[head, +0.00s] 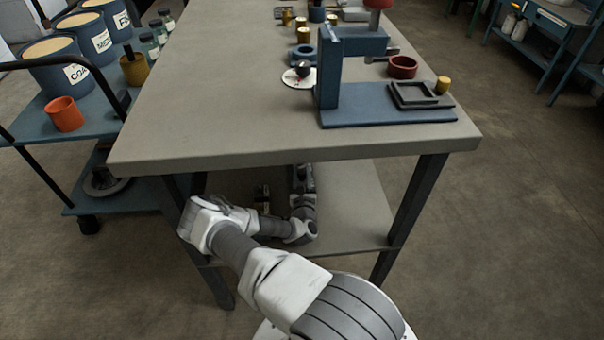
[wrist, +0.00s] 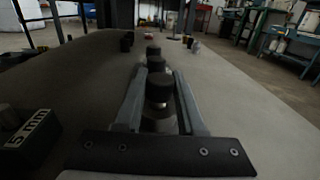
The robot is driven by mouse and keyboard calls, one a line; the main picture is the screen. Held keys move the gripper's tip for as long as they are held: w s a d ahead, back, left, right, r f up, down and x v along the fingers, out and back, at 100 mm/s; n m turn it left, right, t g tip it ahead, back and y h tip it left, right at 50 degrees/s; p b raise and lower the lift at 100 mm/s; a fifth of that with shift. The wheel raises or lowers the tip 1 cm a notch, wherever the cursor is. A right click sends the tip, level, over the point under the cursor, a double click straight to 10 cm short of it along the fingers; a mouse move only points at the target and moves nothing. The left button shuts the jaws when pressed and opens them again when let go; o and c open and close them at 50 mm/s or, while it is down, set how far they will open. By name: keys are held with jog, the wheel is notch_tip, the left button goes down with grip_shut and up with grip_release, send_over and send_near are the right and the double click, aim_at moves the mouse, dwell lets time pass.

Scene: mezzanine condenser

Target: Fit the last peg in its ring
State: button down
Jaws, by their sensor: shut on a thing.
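My gripper (wrist: 160,78) is low over the grey lower shelf (head: 352,205), under the workbench top. In the wrist view its two fingers close around a dark, round-topped peg (wrist: 159,88) with a paler grey part below it. Whether that pale part is a ring or part of the peg, I cannot tell. Two more dark round pieces, a nearer one (wrist: 155,64) and a farther one (wrist: 152,50), stand in line beyond it. In the head view the bench top hides part of my gripper, and the held peg is not clear there.
A dark block marked "5 mm" (wrist: 30,135) sits left of my gripper. Another dark piece (wrist: 127,42) stands farther off. The bench top (head: 220,120) is overhead, with a blue press (head: 328,85) on it. The shelf right of my gripper is clear.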

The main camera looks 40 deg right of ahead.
jog(key=shift+f, duration=0.15)
dwell(0.8)
jog(key=shift+c, duration=2.2)
grip_release()
jog(key=shift+a, duration=0.1)
